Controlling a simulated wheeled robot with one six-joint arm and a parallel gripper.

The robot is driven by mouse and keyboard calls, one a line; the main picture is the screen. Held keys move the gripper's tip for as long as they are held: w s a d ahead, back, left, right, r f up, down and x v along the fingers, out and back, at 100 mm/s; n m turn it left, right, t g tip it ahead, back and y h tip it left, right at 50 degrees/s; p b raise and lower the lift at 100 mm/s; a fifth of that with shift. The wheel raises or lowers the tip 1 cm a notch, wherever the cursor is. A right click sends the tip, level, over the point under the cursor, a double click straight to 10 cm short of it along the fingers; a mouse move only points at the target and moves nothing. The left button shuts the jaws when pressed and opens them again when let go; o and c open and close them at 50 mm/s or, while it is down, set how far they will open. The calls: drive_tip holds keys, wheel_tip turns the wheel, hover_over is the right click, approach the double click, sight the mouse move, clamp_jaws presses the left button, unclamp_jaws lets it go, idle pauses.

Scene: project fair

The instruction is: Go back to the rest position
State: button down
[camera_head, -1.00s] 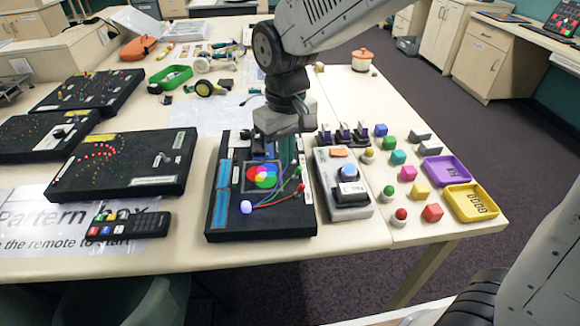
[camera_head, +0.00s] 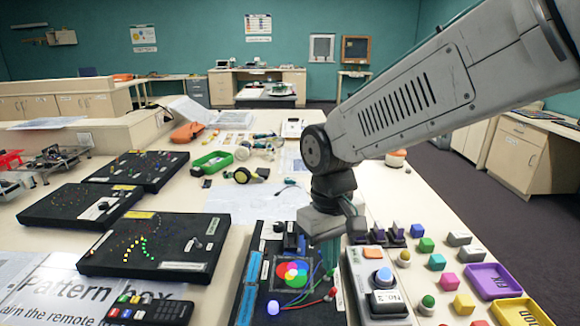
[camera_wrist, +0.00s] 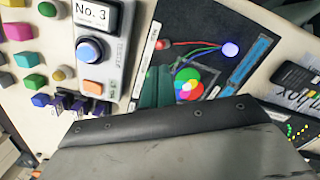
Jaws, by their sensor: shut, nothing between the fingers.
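My gripper (camera_head: 328,250) points down over the back part of a black board (camera_head: 300,315) that carries a disc of overlapping coloured circles (camera_head: 292,274), coloured wires and a lit bluish-white bulb. Its fingers are shut with nothing held between them. In the wrist view my dark gripper body fills the lower part, and greenish fingers (camera_wrist: 155,90) show beside the coloured disc (camera_wrist: 188,84). Whether the fingertips touch the board cannot be told. A grey box with a blue button (camera_head: 383,277) and a "No. 3" label stands just right of the board.
Several coloured cubes and knobs, a purple tray (camera_head: 494,281) and a yellow tray (camera_head: 522,312) lie at the right. Black pattern boards (camera_head: 155,245) and a remote (camera_head: 150,309) lie at the left. A green tray (camera_head: 212,161) stands farther back. Open air is above the table.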

drive_tip(key=s+d+r+m+t, duration=0.1)
drive_tip(key=s+d+r+m, duration=0.1)
drive_tip(key=s+d, duration=0.6)
drive_tip(key=s+d+r+m+t, duration=0.1)
drive_tip(key=s+d+r+m, duration=0.2)
drive_tip(key=s+d, duration=0.5)
drive_tip(key=shift+s+d+r+m, duration=0.3)
drive_tip(key=shift+d+r, duration=0.3)
drive_tip(key=shift+d, duration=0.4)
